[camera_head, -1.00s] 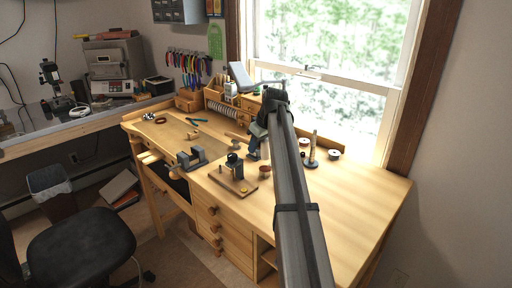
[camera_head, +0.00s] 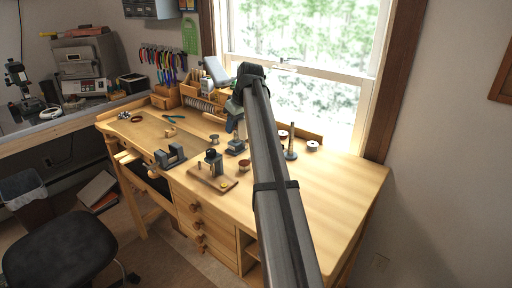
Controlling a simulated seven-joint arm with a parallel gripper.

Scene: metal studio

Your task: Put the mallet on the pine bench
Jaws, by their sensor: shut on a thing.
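The pine bench (camera_head: 325,190) is a light wooden workbench with a broad bare top at its right half, below the window. My gripper (camera_head: 233,126) hangs beyond the far end of my arm, above the back middle of the bench. It is shut on the mallet. A pale brown wooden part of the mallet (camera_head: 214,118) shows to the left of the gripper; the rest is hidden or too small to make out. The mallet appears to be held above the bench top.
Under the gripper stands a small blue-grey tool (camera_head: 237,146). A wooden block with a dark tool (camera_head: 213,172), a reddish cup (camera_head: 246,165), a vise (camera_head: 170,157) and a spindle (camera_head: 291,147) stand around. Wooden racks (camera_head: 208,97) line the back. The bench's right side is clear.

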